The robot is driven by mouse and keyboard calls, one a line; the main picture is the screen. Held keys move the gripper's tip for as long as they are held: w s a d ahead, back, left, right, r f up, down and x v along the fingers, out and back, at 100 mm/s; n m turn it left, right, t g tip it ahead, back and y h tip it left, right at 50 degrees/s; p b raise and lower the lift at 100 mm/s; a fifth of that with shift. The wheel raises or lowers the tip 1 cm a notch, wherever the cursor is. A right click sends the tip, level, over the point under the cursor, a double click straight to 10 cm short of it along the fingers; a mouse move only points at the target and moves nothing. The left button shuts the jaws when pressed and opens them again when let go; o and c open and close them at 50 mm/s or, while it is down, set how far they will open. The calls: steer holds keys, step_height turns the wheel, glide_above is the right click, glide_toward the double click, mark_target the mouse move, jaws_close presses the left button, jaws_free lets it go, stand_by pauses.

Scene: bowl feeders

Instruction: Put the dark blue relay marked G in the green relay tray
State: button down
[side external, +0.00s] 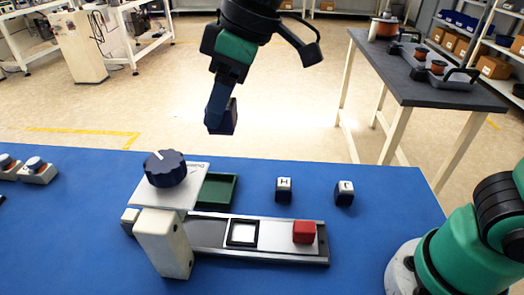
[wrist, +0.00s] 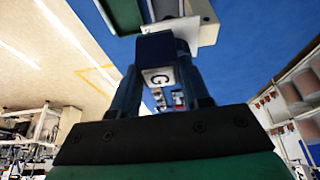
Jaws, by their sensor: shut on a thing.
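My gripper (side external: 219,105) is shut on a dark blue relay (side external: 230,118), held in the air above the far edge of the blue table. In the wrist view the relay (wrist: 157,50) sits between the two fingers, its white face marked G towards the camera. The green relay tray (side external: 219,189) lies on the table below, to the right of the knob plate, which hides its left part. The tray looks empty where its inside shows. A green strip (wrist: 121,14), likely the tray, shows at the top of the wrist view.
Two dark relays with white tops, one marked H (side external: 284,189) and one with an unclear mark (side external: 345,193), stand right of the tray. A raised plate with a dark blue knob (side external: 166,168) stands left of it. A rail with a red block (side external: 304,231) lies in front.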

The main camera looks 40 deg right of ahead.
glide_above(211, 191)
steer(key=s+d, duration=0.1)
step_height(211, 191, down, 2)
step_height(211, 191, down, 15)
steer(key=shift+s+r, duration=0.1)
steer(key=shift+d+f, duration=0.1)
steer(key=shift+f, duration=2.25)
steer(key=shift+c, duration=2.1)
jaws_free()
steer(key=shift+f, duration=0.15)
